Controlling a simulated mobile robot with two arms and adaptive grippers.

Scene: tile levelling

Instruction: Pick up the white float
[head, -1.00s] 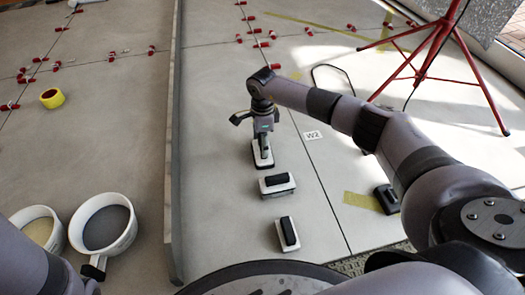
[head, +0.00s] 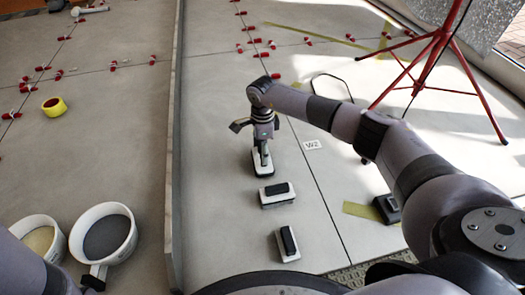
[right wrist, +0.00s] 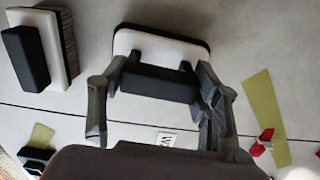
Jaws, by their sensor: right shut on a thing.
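The white float (head: 257,170) has a white body, a dark edge and a black handle, and stands on or just above the grey tiles; I cannot tell which. My right gripper (head: 264,152) comes down on it from above. In the right wrist view the float (right wrist: 150,47) lies beyond the fingers, and my right gripper (right wrist: 158,100) is shut on its black handle (right wrist: 155,84), one finger at each end. Part of the handle is hidden by the fingers.
Two similar white blocks with black tops, one nearer (head: 262,200) and one closest (head: 279,246), lie in front of the float. A long raised strip (head: 174,150) runs to the left. Two round pans (head: 128,248) stand at lower left. A red tripod (head: 437,45) stands at right.

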